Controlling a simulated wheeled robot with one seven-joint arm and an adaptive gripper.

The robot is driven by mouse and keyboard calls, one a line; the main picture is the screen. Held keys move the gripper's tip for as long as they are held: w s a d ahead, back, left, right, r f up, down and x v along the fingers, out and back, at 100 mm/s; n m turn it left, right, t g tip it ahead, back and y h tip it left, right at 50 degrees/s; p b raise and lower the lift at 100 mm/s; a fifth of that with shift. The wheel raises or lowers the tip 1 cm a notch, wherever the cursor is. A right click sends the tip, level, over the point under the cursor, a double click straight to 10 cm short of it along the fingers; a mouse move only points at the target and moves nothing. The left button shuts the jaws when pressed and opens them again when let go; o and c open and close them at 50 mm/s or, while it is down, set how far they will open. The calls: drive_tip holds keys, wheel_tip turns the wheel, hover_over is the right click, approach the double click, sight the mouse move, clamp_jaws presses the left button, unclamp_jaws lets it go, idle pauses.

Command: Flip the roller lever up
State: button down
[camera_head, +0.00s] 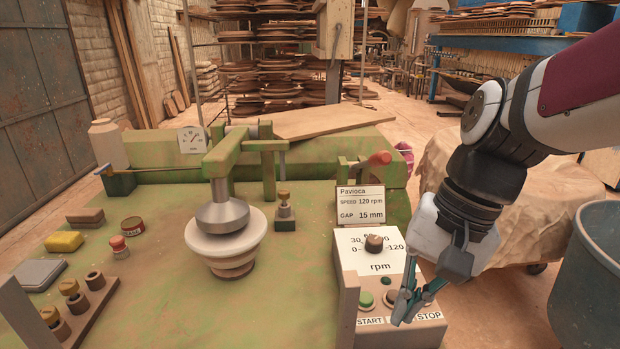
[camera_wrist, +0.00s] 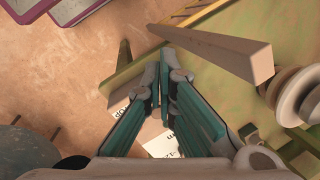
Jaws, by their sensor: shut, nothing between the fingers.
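A short lever with a red knob (camera_head: 380,158) sits on the green frame at the back right of the machine, the knob out to the right; it looks like the roller lever. My gripper (camera_head: 402,316) is shut and empty, pointing down over the front of the control box, in front of and below the lever. The wrist view also shows its closed teal fingers (camera_wrist: 165,60). The lever is not clear in the wrist view.
The control box (camera_head: 378,262) with an rpm dial and START and STOP buttons is right under my gripper. A sign (camera_head: 360,205) reads speed 120 rpm, gap 15 mm. A blue-grey bin (camera_head: 590,275) and a covered table (camera_head: 480,215) stand to the right.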

drive_tip(key=w+a+f+m+g+y, duration=0.1)
drive_tip(key=w+f+m+y, duration=0.1)
drive_tip(key=w+m+y, duration=0.5)
drive_tip(key=w+a+f+m+g+y, duration=0.1)
drive_tip(key=w+a+f+m+y, duration=0.15)
drive_tip(key=w+m+y, duration=0.4)
drive_tip(key=w+d+m+t+y, duration=0.6)
drive_tip(key=w+d+m+t, duration=0.4)
drive_tip(key=d, duration=0.5)
drive_tip(key=shift+w+d+t+y+b, duration=0.15)
drive_tip(key=shift+w+t+y+b, duration=0.2)
drive_tip(key=shift+w+t, duration=0.6)
drive_tip(key=shift+w+r, duration=0.1)
drive_tip(key=x, duration=1)
